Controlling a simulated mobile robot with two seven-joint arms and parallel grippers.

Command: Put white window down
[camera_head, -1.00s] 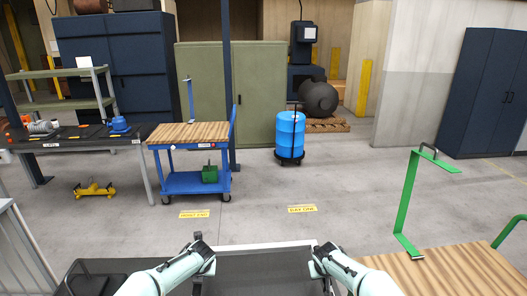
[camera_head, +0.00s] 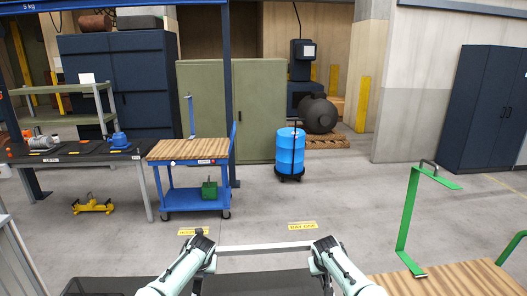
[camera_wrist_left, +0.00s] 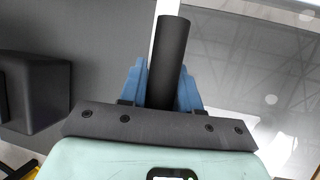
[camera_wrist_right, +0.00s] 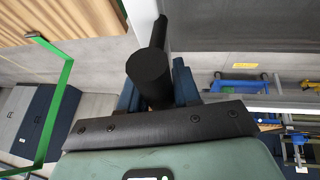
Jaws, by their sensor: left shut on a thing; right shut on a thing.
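The white window (camera_head: 265,247) is held between my two grippers at the bottom of the head view; its white top bar shows, slightly tilted. My left gripper (camera_head: 203,243) is shut on a black cylindrical handle at the window's left side. In the left wrist view, the handle (camera_wrist_left: 169,60) sits between blue fingers, with the see-through pane (camera_wrist_left: 255,85) to the right. My right gripper (camera_head: 323,247) is shut on a matching black handle (camera_wrist_right: 150,78), seen in the right wrist view beside the white frame edge (camera_wrist_right: 143,20). The window's lower edge is hidden in the head view.
A dark flat surface (camera_head: 250,284) lies low in front of me. A wooden-topped table (camera_head: 450,284) with green brackets (camera_head: 410,215) is at the right. A blue cart (camera_head: 197,200), dark workbench (camera_head: 80,152) and blue barrel (camera_head: 290,152) stand farther back. Open floor lies between.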

